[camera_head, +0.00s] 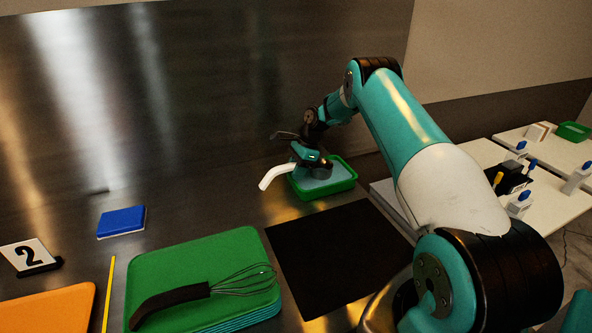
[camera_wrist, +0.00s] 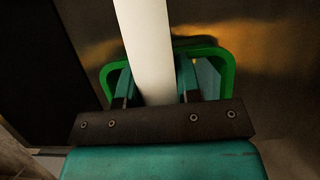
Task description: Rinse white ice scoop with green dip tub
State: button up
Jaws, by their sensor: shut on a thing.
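The white ice scoop (camera_head: 274,176) is in my gripper (camera_head: 303,163), with its curved white handle sticking out to the left in the head view. In the wrist view its white handle (camera_wrist: 145,50) runs up between the two fingers of my gripper (camera_wrist: 158,85), which is shut on it. The green dip tub (camera_head: 323,192) stands on the metal counter under my gripper, with pale blue inside. The tub's green rim (camera_wrist: 228,72) shows behind the fingers in the wrist view. The scoop's bowl end is hidden, so I cannot tell whether it touches the liquid.
A black mat (camera_head: 335,255) lies in front of the tub. A whisk (camera_head: 215,289) lies on stacked green trays (camera_head: 190,258). A blue block (camera_head: 121,221), an orange board (camera_head: 50,310) and a number 2 sign (camera_head: 29,256) are at the left. White side tables (camera_head: 555,160) stand at the right.

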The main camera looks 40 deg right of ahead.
jog(key=shift+a+r, duration=0.1)
jog(key=shift+a, duration=0.25)
jog(key=shift+d, duration=0.75)
jog(key=shift+a+p, duration=0.45)
jog(key=shift+a, duration=0.3)
jog(key=shift+d, duration=0.75)
jog(key=shift+r+p, duration=1.65)
jog(key=shift+r, duration=0.65)
